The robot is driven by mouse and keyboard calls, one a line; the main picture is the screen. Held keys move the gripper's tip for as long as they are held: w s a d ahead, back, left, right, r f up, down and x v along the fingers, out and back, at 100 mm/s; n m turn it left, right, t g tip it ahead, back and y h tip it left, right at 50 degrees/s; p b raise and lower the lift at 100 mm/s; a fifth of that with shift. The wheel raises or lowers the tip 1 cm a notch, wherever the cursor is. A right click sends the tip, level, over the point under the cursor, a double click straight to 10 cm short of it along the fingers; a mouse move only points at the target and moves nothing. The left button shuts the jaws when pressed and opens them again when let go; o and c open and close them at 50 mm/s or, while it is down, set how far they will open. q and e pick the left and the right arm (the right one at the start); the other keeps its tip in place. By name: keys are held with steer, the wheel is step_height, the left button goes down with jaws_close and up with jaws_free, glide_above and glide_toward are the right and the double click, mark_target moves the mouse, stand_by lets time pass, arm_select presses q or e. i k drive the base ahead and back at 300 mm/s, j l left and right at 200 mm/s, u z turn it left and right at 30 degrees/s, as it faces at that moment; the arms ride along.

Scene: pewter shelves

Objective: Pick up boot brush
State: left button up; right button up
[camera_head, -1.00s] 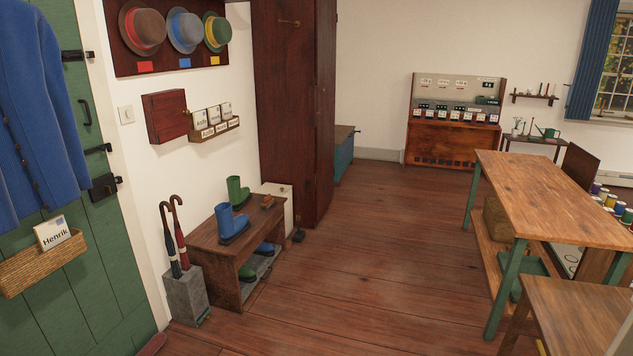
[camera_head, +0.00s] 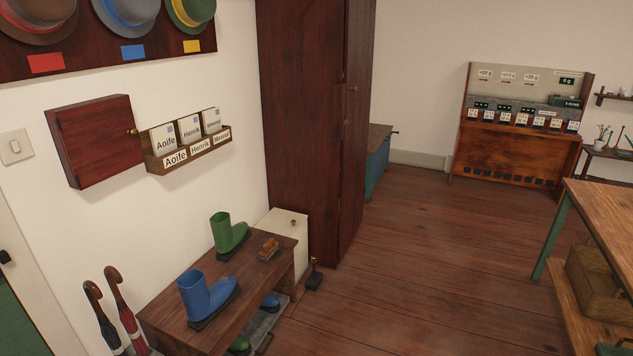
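A small brown boot brush (camera_head: 268,248) lies on top of the dark wooden bench (camera_head: 165,318), near the bench's far right end. It is right of a green boot (camera_head: 229,233) and apart from it. A blue boot (camera_head: 207,296) stands nearer on the same bench top. The brush is small in the picture, and its bristles are hard to make out. Neither of my grippers shows in this view.
A cream cabinet (camera_head: 287,233) stands behind the bench, next to a tall dark wardrobe (camera_head: 305,120). Two umbrellas (camera_head: 120,312) stand at the bench's near left. A wooden worktable (camera_head: 606,215) is at the right. The floor (camera_head: 430,270) between is clear.

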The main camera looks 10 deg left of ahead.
mark_target(270, 247)
steer(key=i+l+u, duration=0.1)
steer(key=i+u, duration=0.3)
steer(key=i+l+u, duration=0.2)
steer(key=i+u, duration=0.2)
steer(key=i+l+u, duration=0.85)
steer(key=k+j, duration=0.05)
steer(key=k, duration=0.05)
